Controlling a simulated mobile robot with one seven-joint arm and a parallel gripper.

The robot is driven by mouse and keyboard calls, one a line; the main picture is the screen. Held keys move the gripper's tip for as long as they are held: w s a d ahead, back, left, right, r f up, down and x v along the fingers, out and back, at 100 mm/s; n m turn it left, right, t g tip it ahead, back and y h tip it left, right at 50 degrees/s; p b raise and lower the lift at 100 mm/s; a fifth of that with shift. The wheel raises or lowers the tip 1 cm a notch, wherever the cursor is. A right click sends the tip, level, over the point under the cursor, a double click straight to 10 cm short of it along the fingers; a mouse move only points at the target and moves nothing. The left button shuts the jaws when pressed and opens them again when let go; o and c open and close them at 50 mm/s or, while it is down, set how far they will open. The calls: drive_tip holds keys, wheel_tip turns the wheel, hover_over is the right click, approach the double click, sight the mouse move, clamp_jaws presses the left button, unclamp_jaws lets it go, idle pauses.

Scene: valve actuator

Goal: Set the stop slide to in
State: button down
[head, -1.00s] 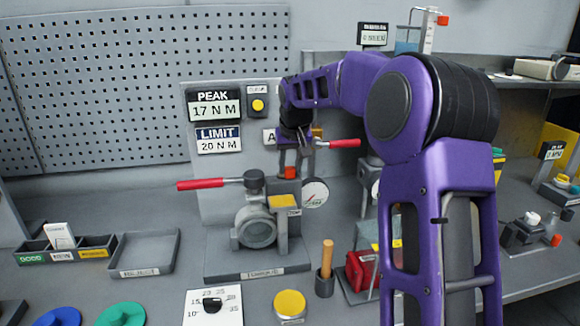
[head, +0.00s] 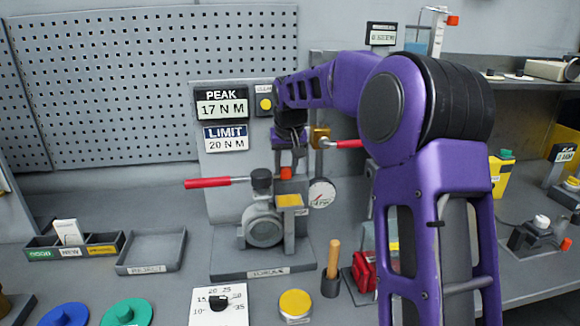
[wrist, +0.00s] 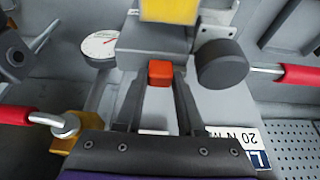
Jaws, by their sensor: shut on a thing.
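The stop slide shows as an orange-red knob (head: 286,173) behind the yellow-topped block (head: 289,200) on the valve stand. In the wrist view the knob (wrist: 160,72) lies against the grey block, between my two dark fingertips. My gripper (head: 287,167) reaches down from above and is shut on the knob. The yellow top (wrist: 170,10) shows past the knob in the wrist view. I cannot read the slide's in or out marking; the block's lettering is too small and the fingers hide part of the slide.
A red-handled lever (head: 208,183) extends left from the valve (head: 263,226). The PEAK display (head: 221,104) is on the panel behind.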

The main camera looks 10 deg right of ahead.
drive_tip(key=c, duration=0.5)
unclamp_jaws()
drive_tip(key=v, duration=1.7)
drive_tip(key=shift+r, duration=0.3)
